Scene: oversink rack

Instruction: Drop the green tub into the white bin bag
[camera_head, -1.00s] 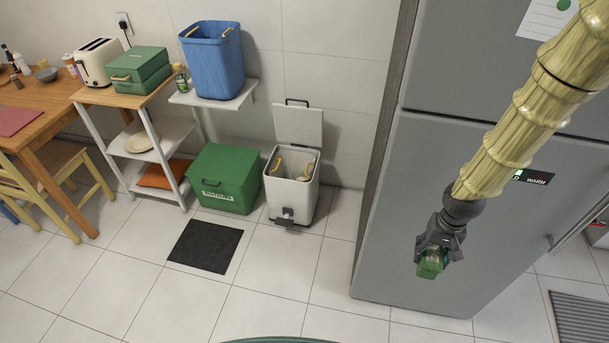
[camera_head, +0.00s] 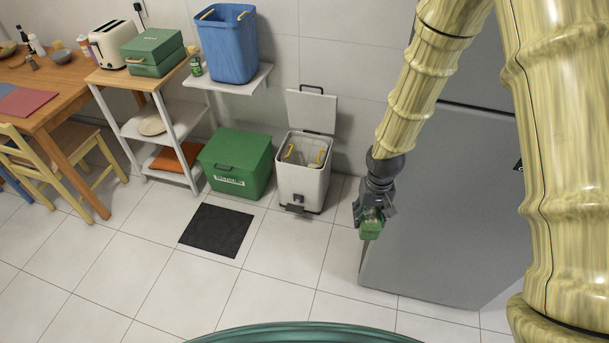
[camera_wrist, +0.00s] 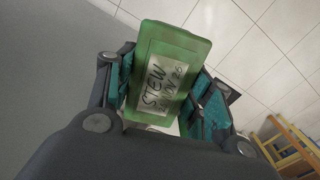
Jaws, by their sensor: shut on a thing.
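The green tub (camera_head: 371,230) is held in my gripper (camera_head: 373,212), in front of the fridge and to the right of the bin. In the wrist view the tub (camera_wrist: 172,62) sits between both finger pads of my gripper (camera_wrist: 165,95), with a white label reading "STEW". The white bin (camera_head: 304,185) stands on the floor by the wall with its lid raised. The white bin bag (camera_head: 303,158) lines its open top, with yellow handles at the sides. The tub is apart from the bin.
A closed green box (camera_head: 236,163) stands left of the bin, with a black mat (camera_head: 217,230) before it. A blue tub (camera_head: 227,45) sits on a wall shelf above. The grey fridge (camera_head: 440,210) is at right. Floor between is clear.

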